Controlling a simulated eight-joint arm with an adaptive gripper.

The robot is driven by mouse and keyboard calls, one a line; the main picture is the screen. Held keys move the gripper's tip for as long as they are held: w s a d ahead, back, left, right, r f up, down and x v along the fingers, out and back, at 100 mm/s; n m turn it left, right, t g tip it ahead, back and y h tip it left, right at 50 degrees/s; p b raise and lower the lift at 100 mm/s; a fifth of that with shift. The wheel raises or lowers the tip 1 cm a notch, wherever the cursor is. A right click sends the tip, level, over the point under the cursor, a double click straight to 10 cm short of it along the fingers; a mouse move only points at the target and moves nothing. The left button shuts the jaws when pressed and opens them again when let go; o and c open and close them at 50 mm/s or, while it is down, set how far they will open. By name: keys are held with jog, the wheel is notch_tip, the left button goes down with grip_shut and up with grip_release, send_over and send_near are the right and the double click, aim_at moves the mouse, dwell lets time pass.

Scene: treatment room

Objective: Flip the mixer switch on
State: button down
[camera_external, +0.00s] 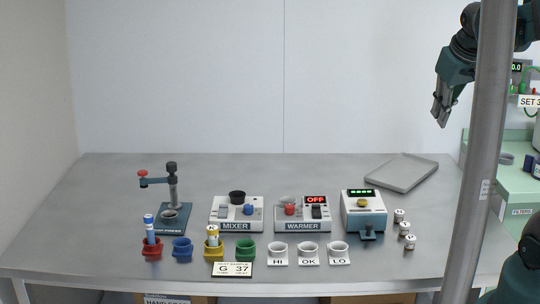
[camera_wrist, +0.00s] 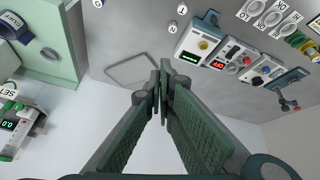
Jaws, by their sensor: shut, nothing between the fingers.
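The mixer (camera_external: 236,226) is a light box with a labelled front in the external view, standing left of the middle of the table. It has a dark round cup on top, a blue knob (camera_external: 249,209) and a small grey switch (camera_external: 222,212) at its left. The switch's position is too small to tell. The mixer also shows tilted at the right of the wrist view (camera_wrist: 262,71). My gripper (camera_external: 440,118) is high at the upper right, far from the mixer. Its fingers meet at the tips in the wrist view (camera_wrist: 160,88), shut and empty.
The warmer (camera_external: 303,226), with a red OFF display, stands right beside the mixer. A device with a green display (camera_external: 363,210) stands farther right. Coloured cups (camera_external: 181,248) and white cups (camera_external: 308,252) line the front. A grey pole (camera_external: 478,180) stands at the right.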

jog(key=w+a+n+g+p, duration=0.1)
jog(key=w+a+n, duration=0.1)
jog(key=w+a, duration=0.3)
jog(key=w+a+n, duration=0.2)
jog(key=w+a, duration=0.1)
jog(key=a, duration=0.4)
jog(key=n+g+h+p, duration=0.1)
jog(key=n+g+p, duration=0.2)
jog(key=n, duration=0.7)
send_over(224, 206)
jog(key=s+d, duration=0.1)
jog(key=s, duration=0.1)
notch_tip(224, 206, down, 15)
jog(key=shift+s+a+f, duration=0.2)
jog(key=shift+a, duration=0.35)
jog(key=shift+f, duration=0.15)
jog(key=f, duration=0.4)
jog(key=w+f, duration=0.1)
jog(key=f, duration=0.4)
jog(key=w+f, duration=0.1)
jog(key=f, duration=0.3)
jog(key=shift+f, duration=0.25)
jog(key=shift+f, duration=0.1)
